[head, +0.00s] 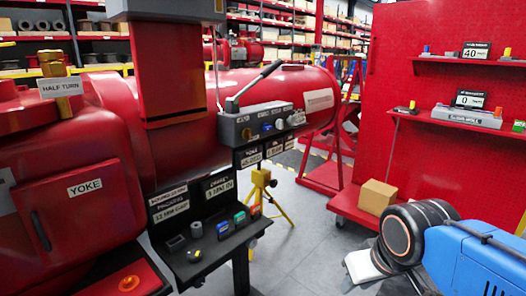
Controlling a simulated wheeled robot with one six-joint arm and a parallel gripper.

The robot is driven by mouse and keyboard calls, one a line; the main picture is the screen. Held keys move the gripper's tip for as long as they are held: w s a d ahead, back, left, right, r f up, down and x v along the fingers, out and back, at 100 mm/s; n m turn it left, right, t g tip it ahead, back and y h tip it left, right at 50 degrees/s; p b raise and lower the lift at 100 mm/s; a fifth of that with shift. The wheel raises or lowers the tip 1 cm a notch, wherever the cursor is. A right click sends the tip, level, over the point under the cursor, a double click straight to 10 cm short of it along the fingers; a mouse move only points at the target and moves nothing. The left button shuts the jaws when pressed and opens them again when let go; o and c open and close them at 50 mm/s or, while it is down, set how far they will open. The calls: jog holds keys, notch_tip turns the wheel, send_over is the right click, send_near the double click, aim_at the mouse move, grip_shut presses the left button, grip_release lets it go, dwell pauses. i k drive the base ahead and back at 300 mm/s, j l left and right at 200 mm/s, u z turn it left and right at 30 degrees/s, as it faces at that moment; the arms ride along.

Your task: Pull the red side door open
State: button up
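A red side door (68,236) with rounded corners is on the front of the big red housing at the left of the head view. It looks closed, flush with the housing. A dark upright handle (40,230) is on its left part. A white YOKE label (85,187) is near its top. My blue arm shows at the lower right, well apart from the door, with a dark round joint. My gripper cannot be made out in this view, so I cannot see its fingers.
A black shelf (215,250) with small coloured blocks stands right of the housing, below a grey control box (262,122) with a lever. A yellow tripod (264,192) stands behind. A cardboard box (377,197) sits on a red cart at right. Grey floor lies free between.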

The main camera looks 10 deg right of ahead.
aim_at(64, 217)
jog(key=j+u, duration=0.1)
jog(key=u, duration=0.3)
jog(key=j+u, duration=0.1)
jog(key=u, duration=0.3)
jog(key=i+u, duration=0.15)
jog(key=u, duration=0.25)
